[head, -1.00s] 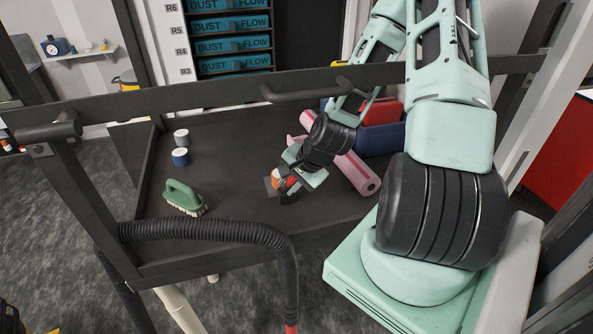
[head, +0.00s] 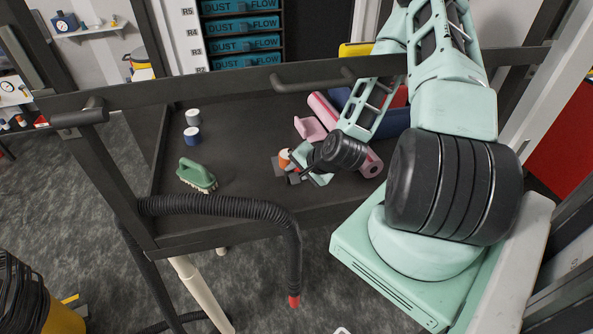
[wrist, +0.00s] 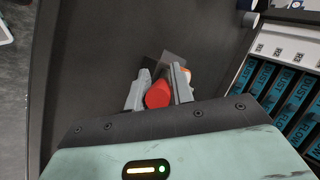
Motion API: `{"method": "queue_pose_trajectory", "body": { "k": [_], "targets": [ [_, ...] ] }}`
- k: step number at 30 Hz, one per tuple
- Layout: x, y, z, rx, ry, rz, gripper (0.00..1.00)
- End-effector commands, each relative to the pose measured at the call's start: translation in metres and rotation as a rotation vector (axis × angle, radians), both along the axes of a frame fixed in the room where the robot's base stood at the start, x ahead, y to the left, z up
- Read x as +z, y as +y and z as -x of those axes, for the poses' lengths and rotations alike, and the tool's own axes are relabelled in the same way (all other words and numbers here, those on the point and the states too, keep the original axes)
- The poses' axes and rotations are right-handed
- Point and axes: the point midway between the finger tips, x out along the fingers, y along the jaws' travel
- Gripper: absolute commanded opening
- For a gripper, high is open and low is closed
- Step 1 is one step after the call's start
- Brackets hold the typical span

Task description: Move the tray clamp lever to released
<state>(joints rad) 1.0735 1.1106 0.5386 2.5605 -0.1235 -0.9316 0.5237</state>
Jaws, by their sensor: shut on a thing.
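The tray clamp shows in the head view as a small grey plate (head: 277,166) with an orange and white round part (head: 284,158), on the dark tray (head: 240,135). In the wrist view its grey plate (wrist: 174,62) lies just past my fingertips. The red lever end (wrist: 158,95) sits between the two grey fingers of my gripper (wrist: 160,88), which is shut on it. In the head view my gripper (head: 292,174) is low beside the clamp and hides the lever. The lever's angle cannot be told.
A black hose (head: 225,206) crosses the front edge. A dark rail (head: 200,88) spans the back.

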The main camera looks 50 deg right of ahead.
Motion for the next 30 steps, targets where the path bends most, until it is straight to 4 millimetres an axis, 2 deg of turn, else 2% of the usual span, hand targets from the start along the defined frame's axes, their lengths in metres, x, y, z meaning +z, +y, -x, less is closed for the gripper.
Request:
{"method": "queue_pose_trajectory", "body": {
  "k": [4, 5, 7, 22, 30],
  "targets": [
    [-0.0006, 0.0004, 0.0007, 0.0, 0.003, -0.002, 0.0],
    [-0.0007, 0.0004, 0.0006, 0.0, 0.003, -0.002, 0.26],
    [-0.0006, 0.0003, 0.0005, 0.0, 0.002, -0.002, 0.45],
    [0.0005, -0.0002, 0.0, 0.0, 0.007, -0.004, 0.45],
    [0.0052, 0.0004, 0.0019, 0.0, 0.096, -0.056, 0.45]
  ]
}}
